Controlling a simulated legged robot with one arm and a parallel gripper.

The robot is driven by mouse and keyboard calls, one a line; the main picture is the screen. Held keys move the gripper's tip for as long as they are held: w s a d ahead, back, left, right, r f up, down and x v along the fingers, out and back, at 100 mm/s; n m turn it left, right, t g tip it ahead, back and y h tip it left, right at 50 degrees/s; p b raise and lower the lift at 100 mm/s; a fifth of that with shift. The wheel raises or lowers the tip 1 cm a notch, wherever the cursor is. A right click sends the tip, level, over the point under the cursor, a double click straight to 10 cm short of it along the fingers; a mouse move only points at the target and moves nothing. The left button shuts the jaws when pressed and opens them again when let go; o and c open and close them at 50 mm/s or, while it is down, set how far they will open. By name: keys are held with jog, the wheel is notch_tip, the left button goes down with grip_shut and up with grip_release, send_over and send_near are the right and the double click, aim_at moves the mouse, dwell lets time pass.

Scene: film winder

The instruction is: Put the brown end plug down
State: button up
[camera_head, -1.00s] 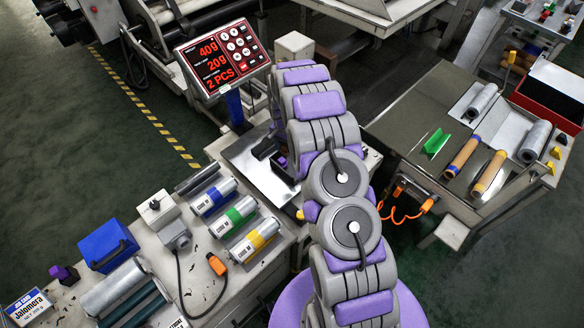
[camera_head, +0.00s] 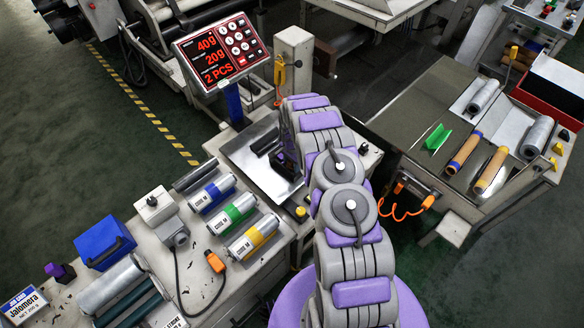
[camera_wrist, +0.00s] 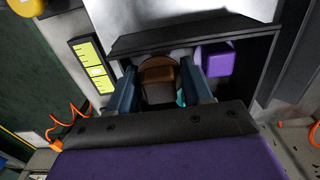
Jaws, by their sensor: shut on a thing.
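In the wrist view, my gripper (camera_wrist: 160,88) is shut on the brown end plug (camera_wrist: 158,72), with a dark finger on each side of it. The plug is at the opening of a black open box (camera_wrist: 190,38). Whether it touches the box floor cannot be told. A purple plug (camera_wrist: 216,60) sits in the box, to the right of my gripper. A bit of teal shows beside the right finger. In the head view, the box lies on the metal scale plate (camera_head: 245,160), and my arm hides most of it and the brown plug.
The scale display (camera_head: 222,58) reads 40g, 20g and 2 PCS. Labelled rolls (camera_head: 238,210) lie on the bench left of my arm. A side table (camera_head: 405,125) at right carries a green holder (camera_head: 436,138) and several rolls. A beige post (camera_head: 293,60) stands behind the scale.

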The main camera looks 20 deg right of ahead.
jog(key=f, duration=0.2)
jog(key=shift+d+f, duration=0.2)
jog(key=shift+f, duration=0.2)
jog(key=shift+a, duration=0.1)
jog(key=o, duration=0.7)
